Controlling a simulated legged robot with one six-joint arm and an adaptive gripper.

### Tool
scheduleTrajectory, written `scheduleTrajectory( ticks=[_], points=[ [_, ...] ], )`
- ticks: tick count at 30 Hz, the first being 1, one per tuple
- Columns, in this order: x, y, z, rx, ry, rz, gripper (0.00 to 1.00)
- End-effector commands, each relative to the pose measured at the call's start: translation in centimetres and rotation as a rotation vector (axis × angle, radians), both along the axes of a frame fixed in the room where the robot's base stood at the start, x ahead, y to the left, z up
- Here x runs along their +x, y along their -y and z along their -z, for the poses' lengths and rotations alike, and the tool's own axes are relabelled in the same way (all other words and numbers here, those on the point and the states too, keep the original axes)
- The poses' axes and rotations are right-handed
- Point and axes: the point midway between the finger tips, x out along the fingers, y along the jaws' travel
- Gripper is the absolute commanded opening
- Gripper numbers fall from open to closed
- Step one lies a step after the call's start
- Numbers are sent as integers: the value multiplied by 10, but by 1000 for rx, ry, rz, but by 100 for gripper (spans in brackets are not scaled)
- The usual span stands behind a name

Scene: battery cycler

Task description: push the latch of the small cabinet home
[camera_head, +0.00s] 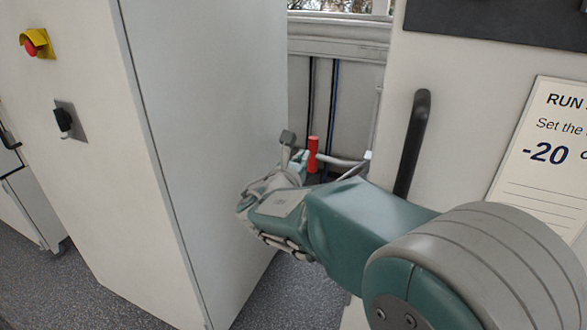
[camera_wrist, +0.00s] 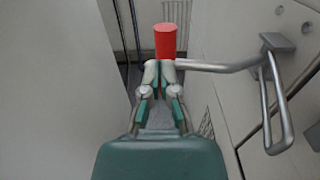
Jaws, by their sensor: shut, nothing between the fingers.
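A red cylindrical grip (camera_head: 313,155) sits at the end of a grey bar (camera_head: 342,162), which runs right to the pale cabinet; I take this for the latch. In the wrist view the red grip (camera_wrist: 165,41) is just beyond my fingertips, and the bar (camera_wrist: 215,67) bends toward a bracket on the right-hand panel (camera_wrist: 290,25). My gripper (camera_wrist: 158,66) is shut and empty, its tips close to the base of the grip. I cannot tell whether they touch. In the head view my gripper (camera_head: 299,158) is left of the grip, and my arm hides part of the cabinet.
A tall pale cabinet (camera_head: 210,130) with a red button (camera_head: 31,47) and a black knob (camera_head: 64,120) stands close on the left. The right cabinet has a black handle (camera_head: 412,145) and a sign (camera_head: 550,150). A narrow gap lies between them.

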Motion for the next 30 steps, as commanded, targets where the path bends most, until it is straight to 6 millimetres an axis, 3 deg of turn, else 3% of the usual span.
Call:
scheduleTrajectory(
  ticks=[6, 20, 30],
  points=[
    [18, 8, -1, 2, 1, 2, 0],
    [21, 6, 0, 1, 0, 10, 0],
    [41, 8, 1, 2, 1, 153, 0]
  ],
)
